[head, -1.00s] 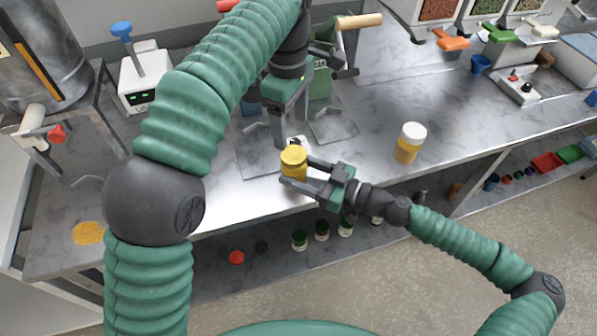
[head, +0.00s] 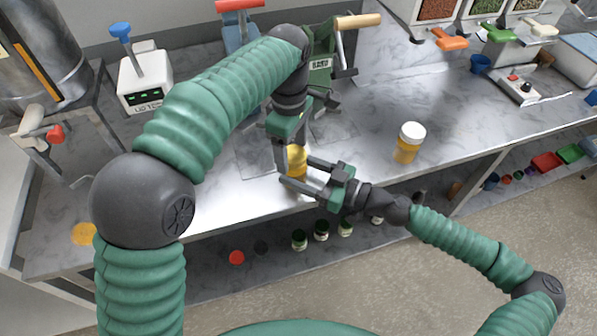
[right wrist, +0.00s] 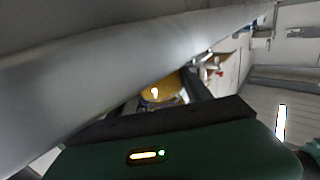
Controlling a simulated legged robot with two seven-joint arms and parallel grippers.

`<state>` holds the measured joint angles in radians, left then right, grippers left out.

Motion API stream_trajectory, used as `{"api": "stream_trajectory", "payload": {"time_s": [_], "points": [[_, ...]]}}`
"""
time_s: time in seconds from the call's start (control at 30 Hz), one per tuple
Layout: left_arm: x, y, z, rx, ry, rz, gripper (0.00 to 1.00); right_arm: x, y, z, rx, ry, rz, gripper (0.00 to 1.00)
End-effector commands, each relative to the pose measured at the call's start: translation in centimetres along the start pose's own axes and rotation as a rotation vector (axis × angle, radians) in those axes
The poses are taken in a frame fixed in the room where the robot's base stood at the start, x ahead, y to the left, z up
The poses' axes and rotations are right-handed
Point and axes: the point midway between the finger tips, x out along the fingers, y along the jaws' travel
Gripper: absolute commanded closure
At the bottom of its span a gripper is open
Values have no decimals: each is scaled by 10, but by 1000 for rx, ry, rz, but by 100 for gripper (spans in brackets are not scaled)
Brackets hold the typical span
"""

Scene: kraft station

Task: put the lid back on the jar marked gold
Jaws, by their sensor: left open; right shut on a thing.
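A yellow jar (head: 298,162) stands near the front edge of the counter. My right gripper (head: 296,171) is shut on it from the right, one finger on either side. The jar's yellow body also shows in the right wrist view (right wrist: 163,90). My left gripper (head: 290,150) points down over the jar's top, open, its fingers around or just beside it; I cannot tell whether they touch. The jar's top is mostly hidden by this gripper. A second jar with amber contents and a white lid (head: 407,142) stands to the right. No gold marking is legible.
A flat yellow disc (head: 84,234) lies on the counter at the left. A red disc (head: 236,257) and several small dark jars sit on the lower shelf. A green cranked machine (head: 320,72) and a white scale (head: 146,85) stand behind. Counter around the white-lidded jar is clear.

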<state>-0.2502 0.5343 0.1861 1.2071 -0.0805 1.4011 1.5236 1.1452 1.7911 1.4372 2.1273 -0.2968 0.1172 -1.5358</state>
Motion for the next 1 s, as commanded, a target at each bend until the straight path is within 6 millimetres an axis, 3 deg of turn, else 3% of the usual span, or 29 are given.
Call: {"api": "stream_trajectory", "payload": {"time_s": [0.07, 0.53, 0.67, 0.77, 1.0], "points": [[0, 0, 0, 0, 0, 0, 35, 0, -1, 1, 1, -2, -2, 100], [0, 0, 0, 0, 0, -2, 96, 0, 0, 2, 2, -2, 0, 100], [0, 0, 0, 37, 0, -2, 96, 0, 0, 2, 2, -2, 0, 100], [0, 0, 0, 189, 0, -3, 96, 0, 0, 2, 2, -2, 1, 100], [1, 3, -1, 921, -2, -5, 96, 0, 1, 2, 2, -2, 2, 100]]}}
